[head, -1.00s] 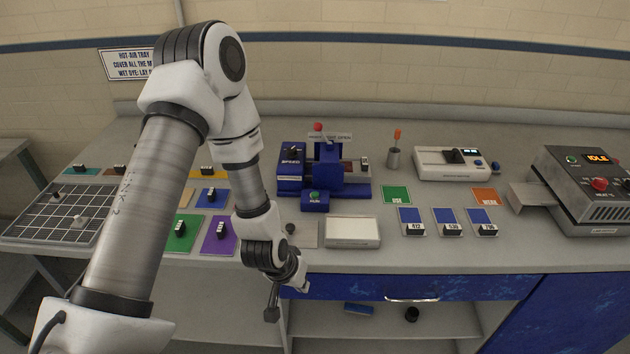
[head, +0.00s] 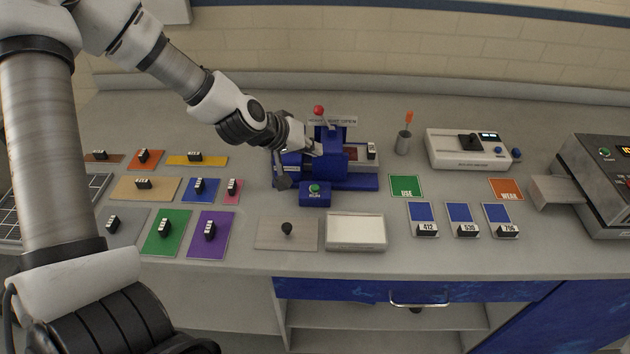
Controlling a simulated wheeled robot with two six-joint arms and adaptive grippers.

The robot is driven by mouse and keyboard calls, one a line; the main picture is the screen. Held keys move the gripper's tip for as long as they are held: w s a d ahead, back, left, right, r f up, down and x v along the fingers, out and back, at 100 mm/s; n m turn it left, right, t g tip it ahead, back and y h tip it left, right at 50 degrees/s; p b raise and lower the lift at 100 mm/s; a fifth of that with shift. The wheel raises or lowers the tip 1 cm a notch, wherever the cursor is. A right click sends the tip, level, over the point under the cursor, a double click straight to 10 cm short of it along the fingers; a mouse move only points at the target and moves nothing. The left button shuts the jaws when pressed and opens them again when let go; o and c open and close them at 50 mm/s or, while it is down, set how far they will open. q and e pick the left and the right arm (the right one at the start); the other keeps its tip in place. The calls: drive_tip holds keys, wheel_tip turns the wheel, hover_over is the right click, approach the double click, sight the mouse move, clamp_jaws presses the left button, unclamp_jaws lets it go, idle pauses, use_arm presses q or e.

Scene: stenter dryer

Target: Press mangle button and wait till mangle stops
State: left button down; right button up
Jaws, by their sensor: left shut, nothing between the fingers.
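The blue mangle (head: 333,150) stands at the middle of the bench. Its green button (head: 315,188) sits on a small blue box labelled RUN at its front. My left gripper (head: 282,182) is shut and empty. It is at the left of the mangle, pointing down, with its tip to the left of the RUN box and apart from the green button in the picture. The wrist hides the left part of the mangle, including its speed control. A red ball-shaped top (head: 319,110) shows above the mangle. My right gripper is out of view.
Coloured swatch cards with small black-and-white blocks lie at the left. A knobbed plate (head: 287,235) and a white tray (head: 356,245) lie in front of the mangle. A cup (head: 403,143), a white instrument (head: 466,150) and a grey machine (head: 595,180) stand right.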

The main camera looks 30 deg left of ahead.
sight(313, 188)
use_arm(q)
drive_tip(key=f, duration=0.1)
drive_tip(key=f+b, duration=0.1)
drive_tip(key=w+f+b, duration=0.1)
drive_tip(key=shift+w+a+f, duration=0.1)
drive_tip(key=shift+a+f, duration=0.15)
drive_tip(key=shift+a, duration=0.1)
drive_tip(key=f+b, duration=0.1)
drive_tip(key=b, duration=0.1)
drive_tip(key=f+b, duration=0.4)
drive_tip(key=shift+s+d+f, duration=0.2)
drive_tip(key=shift+s+f, duration=0.05)
drive_tip(key=shift+w+a+f+b, duration=0.1)
drive_tip(key=shift+w+f+b, duration=0.05)
drive_tip(key=shift+f+b, duration=0.2)
drive_tip(key=shift+r, duration=0.1)
drive_tip(key=shift+r, duration=0.1)
drive_tip(key=shift+f, duration=0.5)
